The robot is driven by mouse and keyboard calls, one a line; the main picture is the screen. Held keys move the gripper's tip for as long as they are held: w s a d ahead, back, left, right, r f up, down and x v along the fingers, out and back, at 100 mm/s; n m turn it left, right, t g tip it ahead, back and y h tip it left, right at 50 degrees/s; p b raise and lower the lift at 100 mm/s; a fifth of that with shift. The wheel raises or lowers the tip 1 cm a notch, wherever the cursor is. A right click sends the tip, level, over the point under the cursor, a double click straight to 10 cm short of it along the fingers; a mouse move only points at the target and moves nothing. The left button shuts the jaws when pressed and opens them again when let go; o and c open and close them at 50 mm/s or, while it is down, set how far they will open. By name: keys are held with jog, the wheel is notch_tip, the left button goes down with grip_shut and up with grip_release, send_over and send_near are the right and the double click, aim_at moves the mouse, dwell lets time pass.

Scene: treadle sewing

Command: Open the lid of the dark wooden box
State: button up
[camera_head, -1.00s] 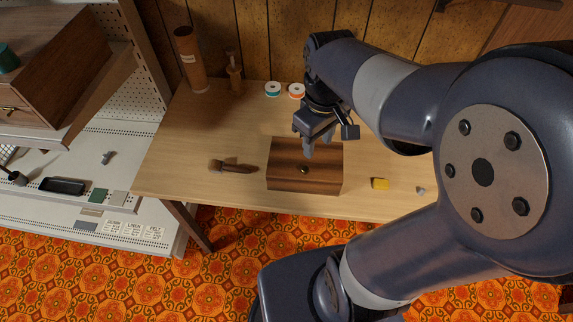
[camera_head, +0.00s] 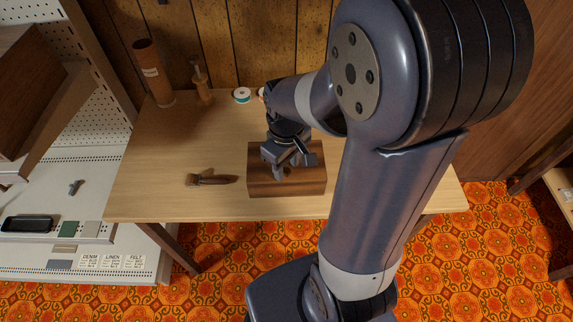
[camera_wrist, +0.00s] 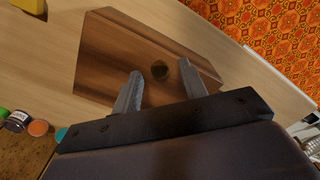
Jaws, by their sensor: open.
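The dark wooden box (camera_head: 310,183) sits on the light wooden table, its lid shut. My gripper (camera_head: 277,176) is over the box's lid in the head view. Nothing is held. Whether the fingertips touch the lid cannot be told. In the head view the knob is hidden by my gripper.
A brown wooden-handled tool (camera_head: 210,179) lies left of the box. A tall brown cylinder (camera_head: 153,72) and a wooden stand (camera_head: 201,82) are at the back left, near a thread spool (camera_head: 242,95). A yellow block (camera_wrist: 30,5) lies beside the box.

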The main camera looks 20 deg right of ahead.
jog(key=shift+f, duration=0.25)
grip_shut()
dwell(0.3)
